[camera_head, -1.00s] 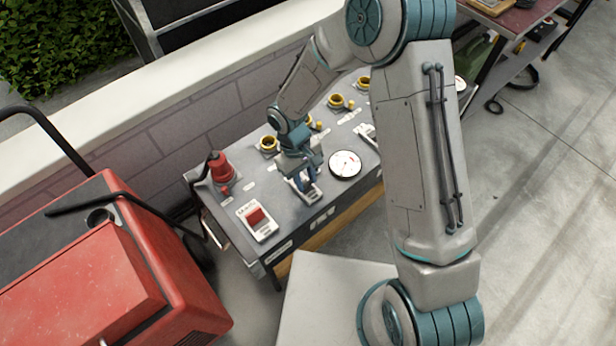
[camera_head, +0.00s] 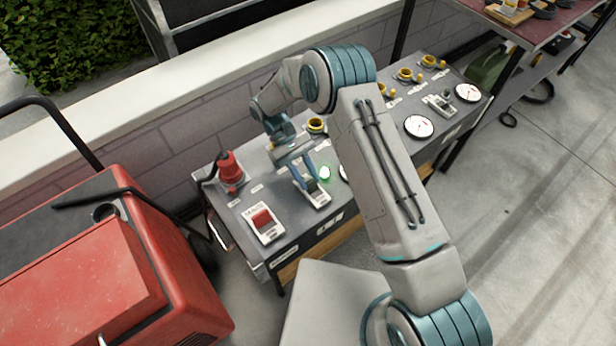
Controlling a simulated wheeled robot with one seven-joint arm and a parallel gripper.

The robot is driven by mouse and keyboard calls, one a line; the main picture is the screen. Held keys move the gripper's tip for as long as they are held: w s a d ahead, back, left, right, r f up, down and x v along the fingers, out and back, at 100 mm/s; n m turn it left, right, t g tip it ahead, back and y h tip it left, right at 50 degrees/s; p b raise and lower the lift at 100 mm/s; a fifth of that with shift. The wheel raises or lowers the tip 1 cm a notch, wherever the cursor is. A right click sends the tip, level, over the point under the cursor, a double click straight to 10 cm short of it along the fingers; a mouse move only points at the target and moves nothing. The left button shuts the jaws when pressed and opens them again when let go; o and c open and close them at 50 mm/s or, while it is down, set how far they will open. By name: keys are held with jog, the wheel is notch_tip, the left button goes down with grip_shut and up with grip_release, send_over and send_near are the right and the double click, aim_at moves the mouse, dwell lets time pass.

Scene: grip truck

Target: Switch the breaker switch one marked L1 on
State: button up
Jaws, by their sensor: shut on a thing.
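A breaker switch (camera_head: 321,203) with a pale base plate sits on the dark grey console top, just right of a red-rocker switch (camera_head: 263,222). My gripper (camera_head: 312,184) points down at the breaker switch, its blue fingers shut on the switch's lever. The fingers hide most of the lever, so its exact position is unclear. The markings are too small to read, so I cannot confirm L1.
The console (camera_head: 240,203) also carries a red plug (camera_head: 229,170), several yellow sockets (camera_head: 317,125) and round gauges (camera_head: 418,126). A second breaker switch (camera_head: 438,104) is farther right. A red machine (camera_head: 80,270) stands at left. A low wall (camera_head: 150,110) runs behind.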

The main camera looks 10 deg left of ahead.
jog(key=shift+a, duration=0.1)
dwell(0.4)
jog(key=o, duration=1)
